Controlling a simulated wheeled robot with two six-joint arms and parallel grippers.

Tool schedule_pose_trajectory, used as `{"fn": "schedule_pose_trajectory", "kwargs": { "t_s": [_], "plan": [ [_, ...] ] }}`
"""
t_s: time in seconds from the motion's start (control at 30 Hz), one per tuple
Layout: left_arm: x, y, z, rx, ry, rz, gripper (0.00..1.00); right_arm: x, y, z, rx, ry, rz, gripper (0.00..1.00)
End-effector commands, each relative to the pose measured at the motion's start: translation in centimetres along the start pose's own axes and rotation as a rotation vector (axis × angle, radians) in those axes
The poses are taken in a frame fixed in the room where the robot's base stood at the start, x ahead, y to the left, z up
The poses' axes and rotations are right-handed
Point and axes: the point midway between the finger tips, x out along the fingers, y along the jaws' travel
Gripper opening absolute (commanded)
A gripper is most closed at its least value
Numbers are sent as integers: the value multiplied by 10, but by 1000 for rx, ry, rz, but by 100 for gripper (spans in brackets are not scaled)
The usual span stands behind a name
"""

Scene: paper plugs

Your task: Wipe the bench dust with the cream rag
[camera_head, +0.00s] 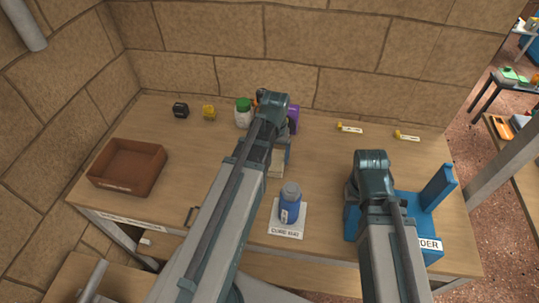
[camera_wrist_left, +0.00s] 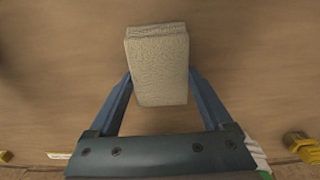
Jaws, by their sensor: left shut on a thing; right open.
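The cream rag (camera_wrist_left: 158,68) is a thick folded block between the fingers of my left gripper (camera_wrist_left: 160,85) in the left wrist view. My left gripper (camera_head: 280,154) is shut on it over the middle of the bench (camera_head: 205,160). In the head view the arm hides most of the rag (camera_head: 275,168). I cannot tell whether the rag touches the wood. No dust patch is clear in either view. My right gripper (camera_head: 354,192) is by the blue holder (camera_head: 428,205) at the right, its fingers mostly hidden under the wrist.
A brown tray (camera_head: 128,167) is at left. A green-lidded jar (camera_head: 243,113), a purple item (camera_head: 293,118), a yellow item (camera_head: 209,112) and a black item (camera_head: 180,110) line the back.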

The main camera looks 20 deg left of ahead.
Motion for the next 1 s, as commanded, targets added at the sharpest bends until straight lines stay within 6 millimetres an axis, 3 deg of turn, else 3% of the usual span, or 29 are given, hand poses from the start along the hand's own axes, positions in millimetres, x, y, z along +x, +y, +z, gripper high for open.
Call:
{"fn": "schedule_pose_trajectory", "kwargs": {
  "t_s": [1.0],
  "plan": [
    [3,50,1,1,0,3,40,3,0,0,0,0,0,50]
  ]
}}
